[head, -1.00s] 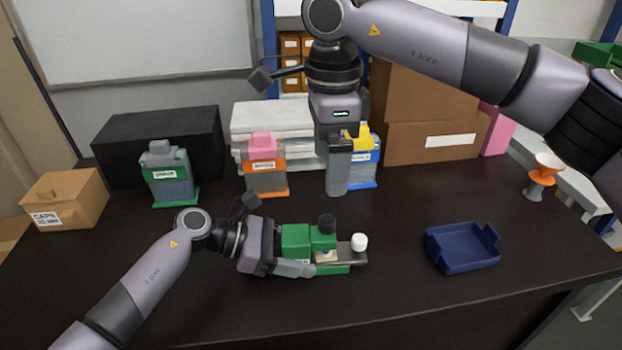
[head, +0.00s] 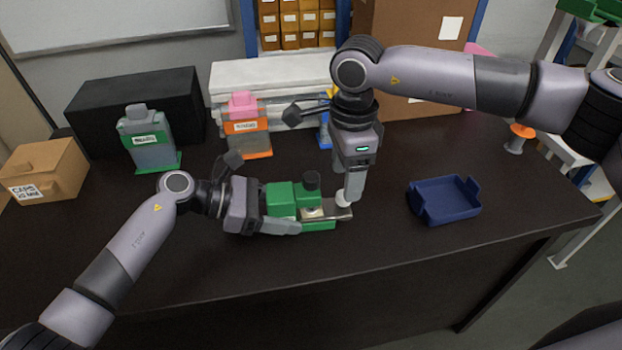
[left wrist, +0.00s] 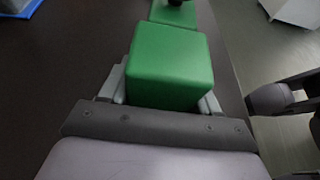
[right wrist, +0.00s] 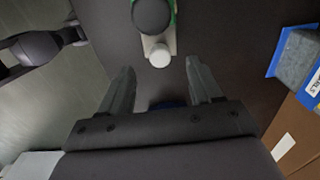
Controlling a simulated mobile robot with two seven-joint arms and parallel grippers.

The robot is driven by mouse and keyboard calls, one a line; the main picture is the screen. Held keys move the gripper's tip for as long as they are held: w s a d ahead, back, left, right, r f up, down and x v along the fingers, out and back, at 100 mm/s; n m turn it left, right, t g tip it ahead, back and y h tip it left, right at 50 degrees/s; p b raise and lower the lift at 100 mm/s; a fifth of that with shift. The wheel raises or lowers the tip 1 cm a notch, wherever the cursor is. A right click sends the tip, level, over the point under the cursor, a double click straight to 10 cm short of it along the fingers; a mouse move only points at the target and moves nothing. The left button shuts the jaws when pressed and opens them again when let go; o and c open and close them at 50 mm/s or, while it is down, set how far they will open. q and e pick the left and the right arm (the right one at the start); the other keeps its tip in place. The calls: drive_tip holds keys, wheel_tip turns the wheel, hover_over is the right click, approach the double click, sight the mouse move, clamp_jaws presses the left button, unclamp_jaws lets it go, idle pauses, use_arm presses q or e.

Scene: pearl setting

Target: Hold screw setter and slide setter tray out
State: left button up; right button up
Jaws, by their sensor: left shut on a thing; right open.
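The green screw setter (head: 281,198) lies on the dark table, with a black knob (head: 311,181) on top. My left gripper (head: 268,215) is shut on its green block, which also fills the left wrist view (left wrist: 170,65). The grey setter tray (head: 334,214) sticks out of the setter's right end and carries a white knob (head: 343,199). My right gripper (head: 352,190) is open, pointing down at the white knob in the head view. In the right wrist view the white knob (right wrist: 160,55) lies ahead of and between the open fingers (right wrist: 160,85), apart from them.
A blue tray (head: 445,203) sits to the right on the table. Orange (head: 247,130) and green (head: 150,140) bins stand behind, with a cardboard box (head: 43,170) at the left. The table front is clear.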

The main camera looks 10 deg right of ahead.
drive_tip(key=shift+f, duration=2.15)
drive_tip(key=c, duration=1)
